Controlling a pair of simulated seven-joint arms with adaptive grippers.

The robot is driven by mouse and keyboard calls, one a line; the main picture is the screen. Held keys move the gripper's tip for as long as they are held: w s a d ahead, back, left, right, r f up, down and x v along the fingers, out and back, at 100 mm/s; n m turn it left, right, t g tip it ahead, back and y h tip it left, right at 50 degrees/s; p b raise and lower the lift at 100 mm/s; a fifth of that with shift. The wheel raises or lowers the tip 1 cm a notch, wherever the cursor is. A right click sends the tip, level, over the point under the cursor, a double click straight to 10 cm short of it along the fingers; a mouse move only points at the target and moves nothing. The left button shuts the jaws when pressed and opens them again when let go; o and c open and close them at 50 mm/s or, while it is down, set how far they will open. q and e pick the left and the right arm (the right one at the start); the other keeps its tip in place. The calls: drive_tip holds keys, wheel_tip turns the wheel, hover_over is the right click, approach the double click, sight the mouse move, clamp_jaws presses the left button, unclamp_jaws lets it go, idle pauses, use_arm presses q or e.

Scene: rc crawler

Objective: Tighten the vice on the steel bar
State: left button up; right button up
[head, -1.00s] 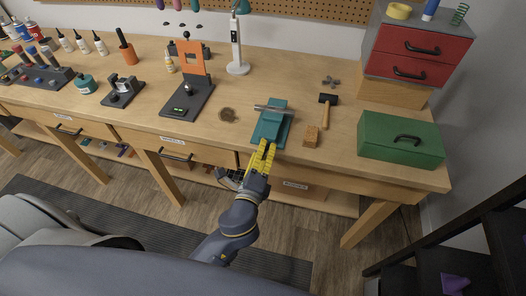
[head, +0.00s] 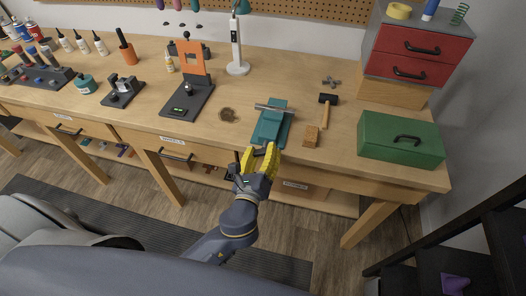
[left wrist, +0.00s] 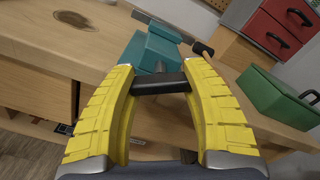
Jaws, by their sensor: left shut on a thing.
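The teal vice (head: 268,130) stands at the front edge of the workbench, and it also shows in the left wrist view (left wrist: 150,55). The steel bar (head: 270,108) lies across the top of the vice, between its jaws. The screw behind the handle is mostly hidden. My right gripper is not in view.
A green toolbox (head: 400,140) stands farther right. A round dark mark (head: 227,114) is on the bench top (head: 225,135) to the left, with clear space around it.

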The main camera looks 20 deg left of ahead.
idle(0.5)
use_arm(q)
drive_tip(key=o, duration=1.4)
drive_tip(key=s, duration=1.2)
drive_tip(key=shift+d, duration=0.35)
